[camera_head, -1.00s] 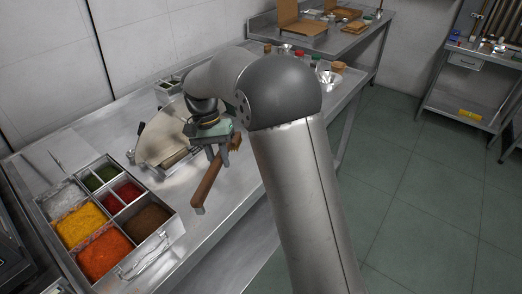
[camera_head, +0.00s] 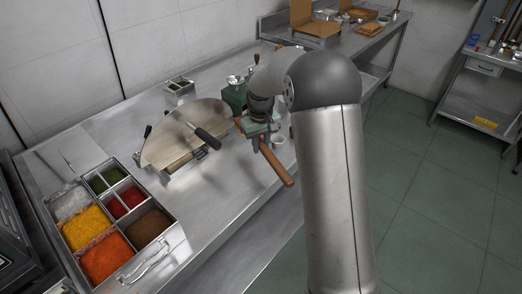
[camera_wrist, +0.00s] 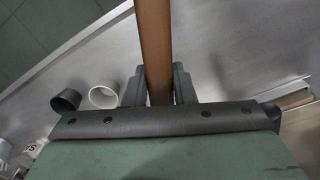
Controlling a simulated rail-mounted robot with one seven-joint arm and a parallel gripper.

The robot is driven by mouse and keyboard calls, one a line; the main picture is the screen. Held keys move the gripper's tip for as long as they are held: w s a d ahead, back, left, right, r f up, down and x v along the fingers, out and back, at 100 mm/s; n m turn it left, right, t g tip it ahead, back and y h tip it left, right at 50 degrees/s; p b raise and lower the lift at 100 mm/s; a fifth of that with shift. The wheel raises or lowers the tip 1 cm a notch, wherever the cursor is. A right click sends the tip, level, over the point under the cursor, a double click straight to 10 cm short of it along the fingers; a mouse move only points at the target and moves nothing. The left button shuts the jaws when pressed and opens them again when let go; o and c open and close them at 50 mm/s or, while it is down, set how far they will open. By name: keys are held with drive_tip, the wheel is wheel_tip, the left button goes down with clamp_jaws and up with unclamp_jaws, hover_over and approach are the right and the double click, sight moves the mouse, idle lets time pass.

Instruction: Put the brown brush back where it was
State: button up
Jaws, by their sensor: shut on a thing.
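The brown brush (camera_head: 276,165) is held in my gripper (camera_head: 262,141) above the front edge of the steel counter. Its long brown handle slants down to the right, out over the edge, and a small part of the bristle end shows at the left. In the wrist view the handle (camera_wrist: 154,45) runs up between the two dark fingers (camera_wrist: 158,88), which are shut on it. The bristle end is hidden there behind the gripper body.
A spice tray (camera_head: 164,252) is at the front left. A tan curved board (camera_head: 165,135) with a black-handled tool (camera_head: 207,138) lies mid-counter. A green box (camera_head: 234,97) stands behind my gripper; a white cup (camera_wrist: 103,97) and a dark cup (camera_wrist: 66,100) are close by.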

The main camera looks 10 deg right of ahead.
drive_tip(key=p, duration=0.1)
hover_over(261, 161)
wheel_tip(261, 161, down, 5)
drive_tip(key=shift+s+r, duration=0.1)
wheel_tip(261, 161, down, 3)
drive_tip(key=shift+f+p, duration=0.2)
drive_tip(key=shift+p, duration=0.1)
drive_tip(key=o, duration=0.9)
